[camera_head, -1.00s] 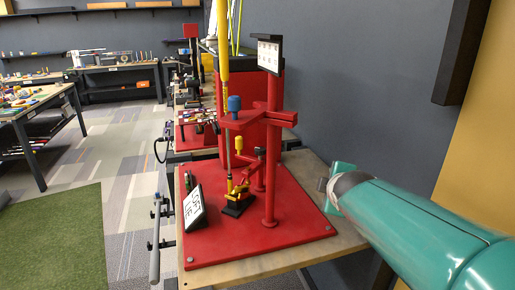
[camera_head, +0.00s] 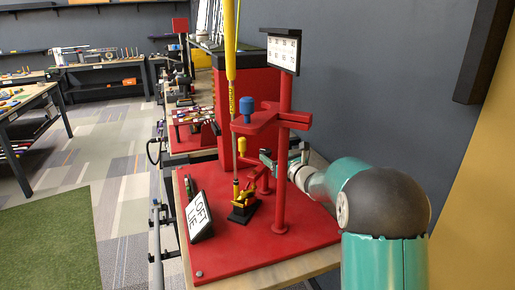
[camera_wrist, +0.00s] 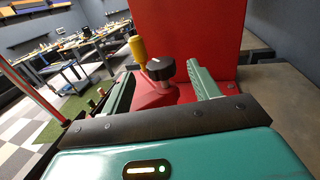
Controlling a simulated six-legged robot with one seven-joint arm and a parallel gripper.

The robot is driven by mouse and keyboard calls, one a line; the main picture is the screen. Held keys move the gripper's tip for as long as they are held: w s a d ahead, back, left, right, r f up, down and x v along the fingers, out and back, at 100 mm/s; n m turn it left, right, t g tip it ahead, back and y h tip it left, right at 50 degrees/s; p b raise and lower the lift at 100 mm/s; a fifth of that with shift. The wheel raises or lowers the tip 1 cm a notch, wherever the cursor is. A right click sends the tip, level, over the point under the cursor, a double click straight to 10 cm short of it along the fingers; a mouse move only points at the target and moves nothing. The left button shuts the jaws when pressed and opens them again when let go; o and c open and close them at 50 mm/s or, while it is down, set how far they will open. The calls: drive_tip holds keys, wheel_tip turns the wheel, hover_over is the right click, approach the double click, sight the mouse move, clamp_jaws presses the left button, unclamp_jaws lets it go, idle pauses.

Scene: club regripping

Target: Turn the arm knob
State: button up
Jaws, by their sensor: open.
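A black knob (camera_wrist: 160,68) with a white mark on its top stands on a red arm in the wrist view. A yellow handle (camera_wrist: 138,50) rises just behind it to the left; it also shows in the head view (camera_head: 242,146). My gripper (camera_wrist: 160,75) is open, with one teal finger on each side of the knob and visible gaps between. I cannot tell how far the fingertips reach along the knob. In the head view my gripper (camera_head: 270,160) is beside the red post, which partly hides it, and the black knob is not clear there.
The red stand's upper bracket (camera_head: 268,121) carries a blue knob (camera_head: 247,106), with a yellow-gripped club shaft (camera_head: 230,50) to its left. A yellow-and-black clamp (camera_head: 243,207) and a tilted sign (camera_head: 199,217) sit on the red base (camera_head: 260,252). A wall lies at right.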

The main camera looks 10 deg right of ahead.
drive_tip(key=x, duration=0.7)
drive_tip(key=shift+w+a, duration=0.1)
drive_tip(key=shift+w, duration=0.1)
drive_tip(key=c, duration=1)
